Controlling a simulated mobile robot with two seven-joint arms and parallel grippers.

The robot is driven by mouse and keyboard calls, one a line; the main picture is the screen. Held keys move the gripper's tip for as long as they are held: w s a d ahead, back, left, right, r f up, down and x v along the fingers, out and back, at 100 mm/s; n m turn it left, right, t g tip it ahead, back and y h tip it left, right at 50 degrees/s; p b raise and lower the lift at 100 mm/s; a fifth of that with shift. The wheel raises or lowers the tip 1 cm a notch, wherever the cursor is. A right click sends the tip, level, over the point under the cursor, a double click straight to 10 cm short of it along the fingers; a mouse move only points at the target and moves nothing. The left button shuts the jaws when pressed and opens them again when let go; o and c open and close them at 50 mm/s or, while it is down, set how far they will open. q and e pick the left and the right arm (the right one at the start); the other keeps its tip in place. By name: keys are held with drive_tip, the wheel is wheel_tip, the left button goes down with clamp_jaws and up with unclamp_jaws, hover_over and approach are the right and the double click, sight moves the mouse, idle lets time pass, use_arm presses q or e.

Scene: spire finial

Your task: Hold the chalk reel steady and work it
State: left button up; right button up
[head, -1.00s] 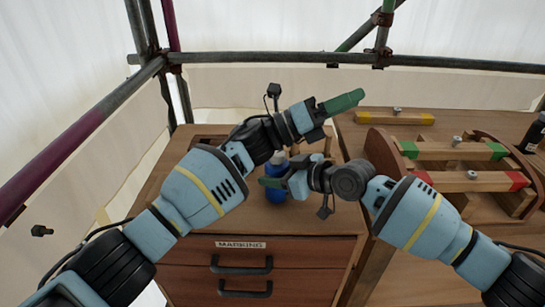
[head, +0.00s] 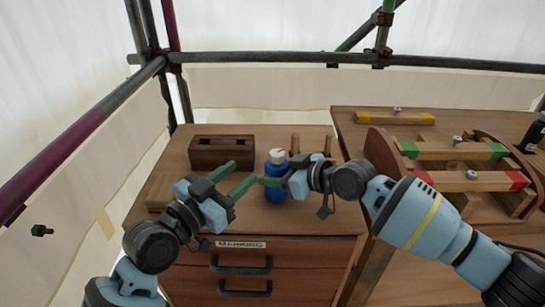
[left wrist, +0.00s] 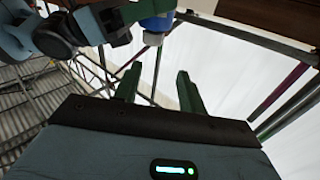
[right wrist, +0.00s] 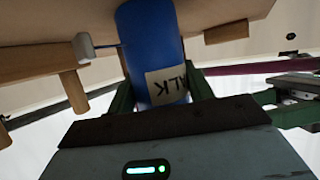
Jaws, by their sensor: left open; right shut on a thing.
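The chalk reel is a blue upright cylinder (head: 275,189) with a white top (head: 277,156), on the wooden cabinet top. In the right wrist view its blue body (right wrist: 150,45) carries a pale label ending in "ALK", seen upside down. My right gripper (head: 270,182) is shut on the body from the right, one green finger across its front. A small pale block (right wrist: 83,45) on a thin rod shows beside the body. My left gripper (head: 240,173) is open and empty, left of the reel and apart from it.
A dark wooden slotted block (head: 222,152) stands behind at the left, and short wooden pegs (head: 295,143) stand behind the reel. A drawer labelled "MARKING" (head: 240,245) is below. The right bench (head: 350,120) holds a wooden frame with coloured-ended bars (head: 455,151).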

sight(272, 158)
use_arm(q)
drive_tip(key=shift+n+g, duration=0.3)
drive_tip(key=x, duration=0.7)
drive_tip(key=d+x, duration=0.1)
drive_tip(key=x, duration=0.2)
drive_tip(key=shift+s+f, duration=0.25)
drive_tip(key=shift+c, duration=0.3)
drive_tip(key=shift+h, duration=0.3)
drive_tip(key=c, duration=0.7)
drive_tip(key=shift+o, duration=0.2)
